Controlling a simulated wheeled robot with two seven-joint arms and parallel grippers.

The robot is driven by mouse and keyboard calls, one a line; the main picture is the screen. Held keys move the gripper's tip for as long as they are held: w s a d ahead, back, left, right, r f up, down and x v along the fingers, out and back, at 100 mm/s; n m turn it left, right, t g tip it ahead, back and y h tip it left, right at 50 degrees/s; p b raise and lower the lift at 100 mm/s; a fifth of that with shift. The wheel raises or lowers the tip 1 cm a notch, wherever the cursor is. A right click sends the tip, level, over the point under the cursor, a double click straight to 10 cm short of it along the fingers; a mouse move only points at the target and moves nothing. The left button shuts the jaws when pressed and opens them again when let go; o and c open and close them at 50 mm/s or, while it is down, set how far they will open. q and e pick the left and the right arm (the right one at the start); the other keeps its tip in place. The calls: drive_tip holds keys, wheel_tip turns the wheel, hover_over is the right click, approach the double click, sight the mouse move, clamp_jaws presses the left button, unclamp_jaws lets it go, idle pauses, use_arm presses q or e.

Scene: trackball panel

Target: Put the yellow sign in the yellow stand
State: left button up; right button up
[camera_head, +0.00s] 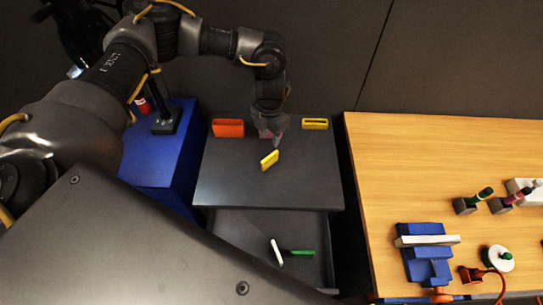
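The yellow sign (269,160) is a small flat piece on the grey table top, slanted in the picture. The yellow stand (315,124) is a low block with a dark slot along its top, at the table's back right corner. My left gripper (272,142) points down just behind the sign, to the left of the yellow stand. A small gap shows between its fingertips and the sign. The fingers are too small to tell whether they are open or shut. My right gripper is not in view.
An orange slotted stand (228,127) is at the back left of the grey table (235,185). A lower shelf (240,225) holds a white piece (276,252) and a green piece (299,253). A blue box (150,160) stands left. A wooden table (410,160) with several items stands right.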

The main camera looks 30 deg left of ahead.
use_arm(q)
drive_tip(key=p, duration=0.1)
hover_over(270, 156)
wheel_tip(270, 156, down, 5)
drive_tip(key=shift+d+r, duration=0.15)
drive_tip(key=shift+f, duration=0.2)
drive_tip(key=shift+f+p, duration=0.15)
drive_tip(key=shift+p, duration=0.15)
drive_tip(key=f+p, duration=0.2)
drive_tip(key=f, duration=0.2)
drive_tip(key=shift+a+f, duration=0.2)
drive_tip(key=shift+f, duration=0.25)
clamp_jaws()
